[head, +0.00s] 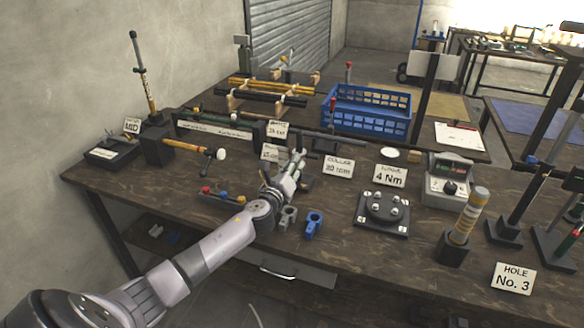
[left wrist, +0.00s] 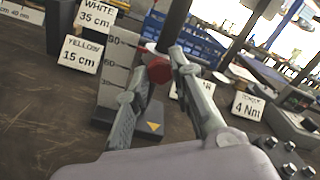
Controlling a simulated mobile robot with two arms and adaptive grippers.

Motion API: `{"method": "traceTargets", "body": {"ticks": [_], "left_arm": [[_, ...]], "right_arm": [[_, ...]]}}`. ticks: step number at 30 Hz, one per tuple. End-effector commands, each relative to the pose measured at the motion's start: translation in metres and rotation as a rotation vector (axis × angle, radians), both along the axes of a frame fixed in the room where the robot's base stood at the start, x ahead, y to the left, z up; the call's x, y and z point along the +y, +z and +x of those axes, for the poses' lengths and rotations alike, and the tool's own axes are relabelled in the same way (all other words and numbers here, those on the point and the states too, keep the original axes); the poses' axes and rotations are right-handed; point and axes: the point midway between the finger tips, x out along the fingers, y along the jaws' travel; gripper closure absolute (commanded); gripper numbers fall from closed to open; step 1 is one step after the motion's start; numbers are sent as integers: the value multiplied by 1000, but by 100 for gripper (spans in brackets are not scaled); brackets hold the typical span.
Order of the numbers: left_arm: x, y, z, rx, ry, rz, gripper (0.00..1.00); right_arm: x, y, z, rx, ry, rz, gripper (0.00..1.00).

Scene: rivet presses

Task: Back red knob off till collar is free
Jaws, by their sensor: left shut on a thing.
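The red knob (left wrist: 160,72) shows between the fingers of my left gripper (left wrist: 168,58) in the left wrist view. The gripper is shut on it. In the head view the left gripper (head: 296,160) is over the middle of the table and hides the knob. Behind the fingers in the left wrist view stands a grey scale plate (left wrist: 112,75) with numbers on it, on a dark base with a yellow triangle (left wrist: 152,126). A dark post (left wrist: 176,18) rises behind the knob. I cannot make out the collar itself. My right gripper is not in view.
A collar sign (head: 339,167) and a torque sign (head: 390,176) stand right of the gripper. A dark plate with bolts (head: 383,212) is farther right. Blue (head: 313,224) and grey (head: 287,218) clamp-like parts lie near the front edge. A blue crate (head: 372,122) stands behind.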

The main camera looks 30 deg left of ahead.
Motion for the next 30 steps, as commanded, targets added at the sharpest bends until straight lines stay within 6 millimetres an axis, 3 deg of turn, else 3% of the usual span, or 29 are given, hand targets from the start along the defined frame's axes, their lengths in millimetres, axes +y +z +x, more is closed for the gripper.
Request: {"method": "traceTargets", "body": {"ticks": [30], "left_arm": [[0, 0, 0, -226, 2, -941, 100]], "right_arm": [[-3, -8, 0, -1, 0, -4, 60]]}}
